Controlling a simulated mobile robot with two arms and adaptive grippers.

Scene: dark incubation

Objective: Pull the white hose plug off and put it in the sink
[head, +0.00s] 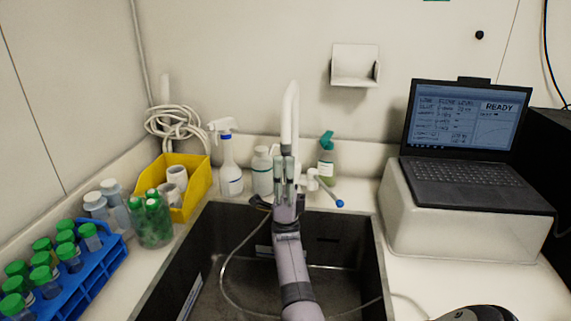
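The dark sink (375,262) lies in the counter at the centre, with a white tap (290,105) standing behind it. My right gripper (285,168) is over the back of the sink, directly in front of the lower tap. Its fingers point up and overlap the tap in the picture. I cannot tell whether they touch anything or how far apart they are. A thin clear hose (228,268) curves through the sink from near the gripper and out over the right rim. The white hose plug cannot be made out; the gripper may hide it. My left gripper is not in view.
A blue rack (98,272) of green-capped tubes, a green-capped jar (151,225) and a yellow bin (199,182) stand left of the sink. A spray bottle (229,172) and other bottles stand behind it. A laptop (465,175) sits on a white block (440,228) at right.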

